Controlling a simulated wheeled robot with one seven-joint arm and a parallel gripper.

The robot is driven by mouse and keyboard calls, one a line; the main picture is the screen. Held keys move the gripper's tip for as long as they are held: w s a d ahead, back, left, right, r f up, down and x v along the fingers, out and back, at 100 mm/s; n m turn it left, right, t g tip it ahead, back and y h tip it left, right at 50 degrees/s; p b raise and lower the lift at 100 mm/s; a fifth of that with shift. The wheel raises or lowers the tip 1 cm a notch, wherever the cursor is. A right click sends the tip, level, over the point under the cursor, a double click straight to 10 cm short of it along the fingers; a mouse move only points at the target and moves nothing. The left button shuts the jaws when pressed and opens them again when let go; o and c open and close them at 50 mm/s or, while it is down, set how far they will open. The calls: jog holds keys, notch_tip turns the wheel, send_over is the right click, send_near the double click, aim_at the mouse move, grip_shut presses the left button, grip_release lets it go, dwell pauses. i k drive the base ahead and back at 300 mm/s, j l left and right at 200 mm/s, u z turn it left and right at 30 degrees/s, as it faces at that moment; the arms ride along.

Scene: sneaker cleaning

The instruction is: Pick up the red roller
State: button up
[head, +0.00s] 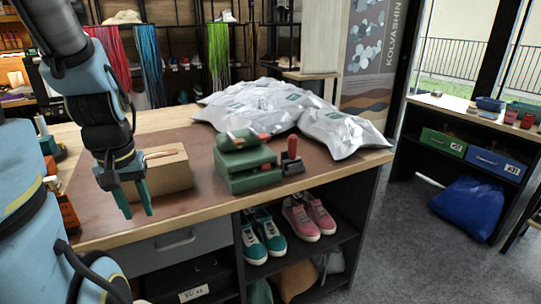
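A small upright tool with a red handle (292,147) and a dark base stands on the worktable, just right of a green box; it looks like the red roller. My gripper (138,212) points down over the left front part of the table. Its two teal fingers are apart, with nothing seen between them. It is well to the left of the red-handled tool, with a cardboard box and the green box between. The tool's far side is hidden.
The green box (248,170) has a green-and-red item on top. A cardboard box (166,172) sits behind my gripper. White bags (345,130) lie behind the tool. The table's front wooden edge (215,205) is close. Teal and pink sneakers (308,218) stand on the shelf below.

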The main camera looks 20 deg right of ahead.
aim_at(293, 140)
jog(key=l+u, duration=0.15)
jog(key=l, duration=0.25)
jog(key=k+l+u, duration=0.15)
jog(key=l, duration=0.25)
jog(key=k+l+u, duration=0.15)
jog(key=l, duration=0.25)
jog(key=k+l+u, duration=0.15)
jog(key=l, duration=0.2)
jog(key=k+l+u, duration=0.2)
jog(key=l, duration=0.15)
jog(key=i+l+u, duration=0.1)
jog(key=i+l, duration=0.15)
jog(key=l, duration=0.2)
jog(key=u, duration=0.05)
